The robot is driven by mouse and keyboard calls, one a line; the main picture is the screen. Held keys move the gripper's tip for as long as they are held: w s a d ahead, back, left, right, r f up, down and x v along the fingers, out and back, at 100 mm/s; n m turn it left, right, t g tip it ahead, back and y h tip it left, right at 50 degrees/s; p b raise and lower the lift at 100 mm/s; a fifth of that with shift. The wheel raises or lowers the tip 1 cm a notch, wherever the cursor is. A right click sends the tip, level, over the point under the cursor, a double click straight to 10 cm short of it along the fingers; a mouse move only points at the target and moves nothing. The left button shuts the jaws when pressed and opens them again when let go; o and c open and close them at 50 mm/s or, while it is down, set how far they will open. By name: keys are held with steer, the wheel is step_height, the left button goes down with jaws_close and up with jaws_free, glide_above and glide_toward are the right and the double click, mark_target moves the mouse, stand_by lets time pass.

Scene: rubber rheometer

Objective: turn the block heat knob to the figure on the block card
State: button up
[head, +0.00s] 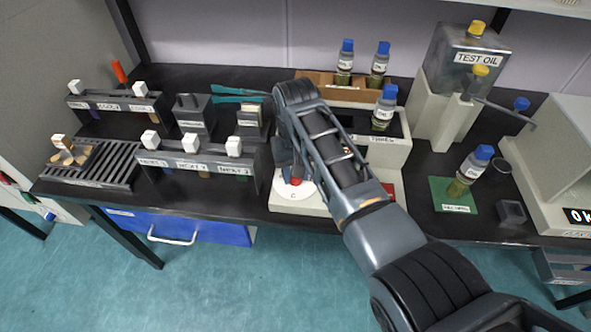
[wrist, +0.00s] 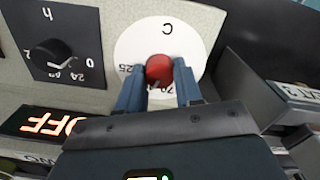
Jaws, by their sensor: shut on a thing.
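The block heat knob (wrist: 159,69) is a red knob on a white round dial marked C in the wrist view. Figures 25 and 70 show partly beside it, and the rest of the scale is hidden. My gripper (wrist: 159,82) is shut on the red knob, one blue-grey finger on each side. In the head view the white dial (head: 291,191) shows on the sloped front of the cream bath unit, with my gripper (head: 293,176) over it. I cannot make out a block card with a readable figure.
A black timer knob (wrist: 55,55) with an h scale sits beside the dial, above a red display (wrist: 42,123) reading OFF. A rack (head: 205,165) with NEXT labels stands close left. An oil bottle (head: 469,171) stands on a green mat (head: 453,204) at right.

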steer(key=shift+m, duration=0.9)
steer(key=o, duration=1)
steer(key=shift+o, duration=0.2)
steer(key=shift+r+b, duration=0.45)
steer(key=shift+r, duration=3.5)
